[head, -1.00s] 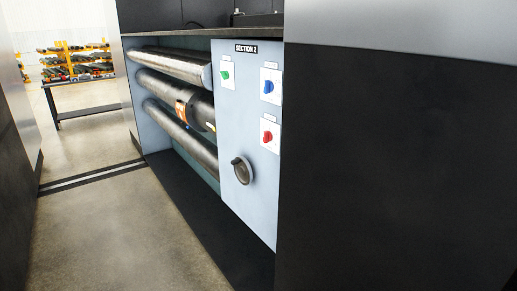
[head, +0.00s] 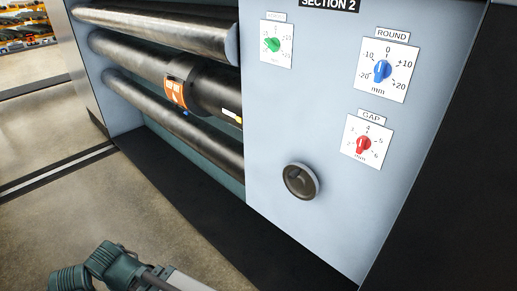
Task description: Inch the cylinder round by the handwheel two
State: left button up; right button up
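The dark handwheel (head: 301,181) is a small round knob low on the pale blue panel (head: 270,125) under the SECTION 2 sign. Nothing touches it. The dark cylinder (head: 215,96) is the middle one of three stacked horizontal rollers left of the panel. It carries an orange label (head: 175,91), and a small white and yellow mark sits near its right end. A grey-green part of one of my arms shows at the bottom left, well below the handwheel. No gripper fingers can be seen in the head view.
A green dial (head: 272,44), a blue ROUND dial (head: 382,70) and a red GAP dial (head: 364,144) are on the panel above the handwheel. A dark plinth (head: 190,190) runs below the rollers. Bare concrete floor lies to the left.

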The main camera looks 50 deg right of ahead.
aim_at(298, 179)
jog(key=i+j+z, duration=0.1)
jog(key=i, duration=1.4)
jog(key=i+j+z, duration=0.15)
jog(key=i+z, duration=0.25)
jog(key=i, duration=0.3)
jog(key=i+z, duration=0.15)
jog(key=z, duration=0.35)
jog(key=i+j+z, duration=0.1)
jog(key=z, duration=0.4)
jog(key=i+j+z, duration=0.1)
jog(key=z, duration=0.4)
jog(key=i+j+z, duration=0.1)
jog(key=z, duration=0.35)
jog(key=j+z, duration=0.25)
jog(key=z, duration=0.25)
jog(key=j+z, duration=0.25)
jog(key=z, duration=0.25)
jog(key=j+z, duration=0.25)
jog(key=z, duration=0.2)
jog(key=i+j+z, duration=0.1)
jog(key=j+z, duration=0.15)
jog(key=z, duration=0.2)
jog(key=j+z, duration=0.25)
jog(key=z, duration=0.2)
